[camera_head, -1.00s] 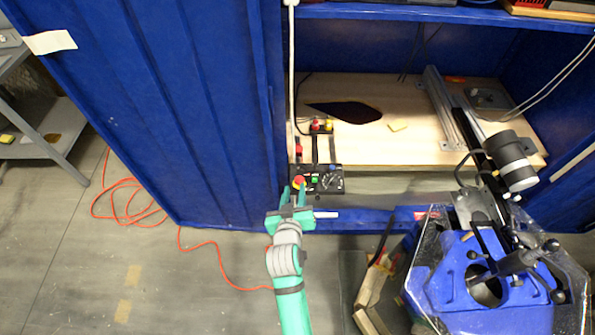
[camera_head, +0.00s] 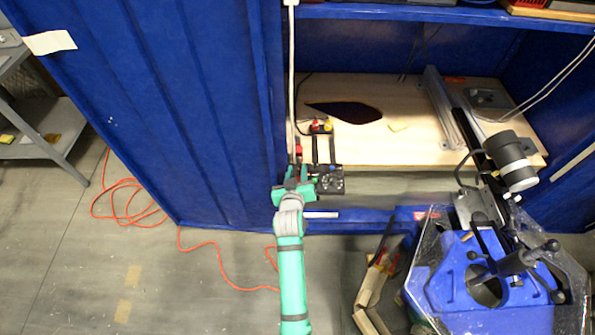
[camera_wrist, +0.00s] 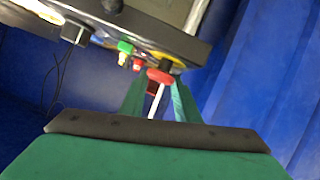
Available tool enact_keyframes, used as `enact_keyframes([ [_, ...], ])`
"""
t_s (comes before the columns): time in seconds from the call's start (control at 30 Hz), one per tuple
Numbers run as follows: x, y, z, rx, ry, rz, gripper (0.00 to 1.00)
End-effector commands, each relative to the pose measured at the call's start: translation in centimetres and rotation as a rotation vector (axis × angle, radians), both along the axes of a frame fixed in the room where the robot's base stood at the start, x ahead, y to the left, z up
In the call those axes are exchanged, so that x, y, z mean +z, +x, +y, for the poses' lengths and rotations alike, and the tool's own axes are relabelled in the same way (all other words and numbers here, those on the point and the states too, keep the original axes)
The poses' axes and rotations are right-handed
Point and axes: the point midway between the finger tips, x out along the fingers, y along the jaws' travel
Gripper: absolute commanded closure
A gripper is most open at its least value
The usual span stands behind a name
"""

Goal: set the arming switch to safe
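The control box (camera_head: 331,181) is a small black panel at the front left of the wooden bench board. It carries a round dial with pale markings; in the wrist view the box (camera_wrist: 150,30) crosses the top, with a green button (camera_wrist: 124,47), a small red button (camera_wrist: 138,63) and a red mushroom knob (camera_wrist: 160,76) on a yellow ring. I cannot tell which control is the arming switch. My gripper (camera_head: 299,177) is at the box's left end. In the wrist view its green fingers (camera_wrist: 158,88) stand apart, their tips beside the red knob; contact is unclear.
A blue cabinet wall (camera_head: 190,110) stands close on the left. A blue machine with a clear guard (camera_head: 470,270) stands at the right. An orange cable (camera_head: 130,190) lies on the floor. A white pole (camera_head: 291,90) rises behind the box.

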Motion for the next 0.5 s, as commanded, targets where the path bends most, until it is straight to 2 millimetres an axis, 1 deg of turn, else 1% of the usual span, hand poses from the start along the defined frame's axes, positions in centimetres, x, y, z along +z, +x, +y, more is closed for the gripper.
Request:
enact_keyframes([
  [0.2,-0.04,0.03,0.00,0.000,0.000,0.000,0.71],
  [0.23,-0.03,0.03,-0.01,0.000,0.000,0.000,0.73],
  [0.33,-0.03,0.02,-0.01,0.000,0.000,0.000,0.97],
  [0.37,-0.03,0.02,-0.01,0.000,0.000,0.000,1.00],
  [0.5,-0.03,0.02,-0.02,0.000,-0.001,0.001,1.00],
])
